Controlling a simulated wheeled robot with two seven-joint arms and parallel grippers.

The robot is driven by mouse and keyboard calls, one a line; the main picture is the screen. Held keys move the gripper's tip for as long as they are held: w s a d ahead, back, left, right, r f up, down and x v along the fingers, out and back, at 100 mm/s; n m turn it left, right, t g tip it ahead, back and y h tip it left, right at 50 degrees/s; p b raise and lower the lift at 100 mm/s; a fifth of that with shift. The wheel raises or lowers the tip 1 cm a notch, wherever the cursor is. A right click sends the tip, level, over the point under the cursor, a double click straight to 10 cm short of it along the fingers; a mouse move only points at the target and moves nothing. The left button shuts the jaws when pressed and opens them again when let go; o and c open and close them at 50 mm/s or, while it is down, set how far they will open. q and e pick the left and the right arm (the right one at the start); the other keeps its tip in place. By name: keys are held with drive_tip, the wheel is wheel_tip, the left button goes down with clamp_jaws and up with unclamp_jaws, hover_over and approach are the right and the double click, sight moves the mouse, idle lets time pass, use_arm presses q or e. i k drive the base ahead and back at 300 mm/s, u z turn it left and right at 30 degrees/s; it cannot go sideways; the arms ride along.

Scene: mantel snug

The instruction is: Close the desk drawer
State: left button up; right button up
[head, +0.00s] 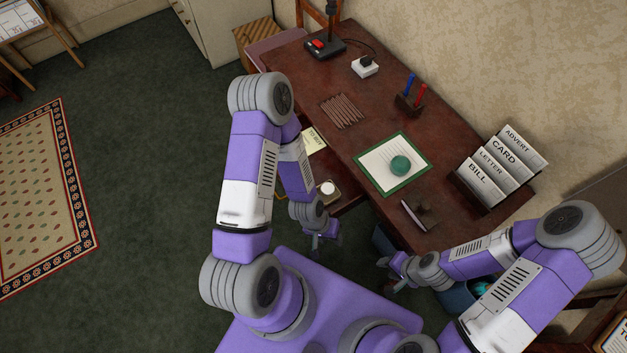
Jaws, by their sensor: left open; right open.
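The dark red-brown desk (300,78) runs diagonally along the wall. Its drawer (336,167) stands out from the desk's front edge, open, with a paper marked "TO BUY" (314,141) and a small tan item with a white round top (328,188) showing there. My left arm hides part of the drawer, including most of its front. My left gripper (322,238) is open and empty, just below the drawer in the picture; I cannot tell whether it touches it. My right gripper (391,275) is open and empty, low beside the desk's near end.
On the desk are a green-bordered sheet (376,178) with a green round object (400,166), a pen holder (409,104), sticks (342,110) and a letter rack (484,184). A blue bin (457,300) stands near my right arm.

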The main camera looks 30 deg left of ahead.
sight(324, 163)
drive_tip(key=z, duration=0.15)
drive_tip(key=k, duration=0.6)
drive_tip(key=u, duration=1.2)
drive_tip(key=i, duration=0.4)
drive_tip(key=u, duration=0.2)
drive_tip(key=k, duration=0.3)
drive_tip(key=z, duration=0.75)
drive_tip(key=i, duration=0.45)
drive_tip(key=u, duration=0.4)
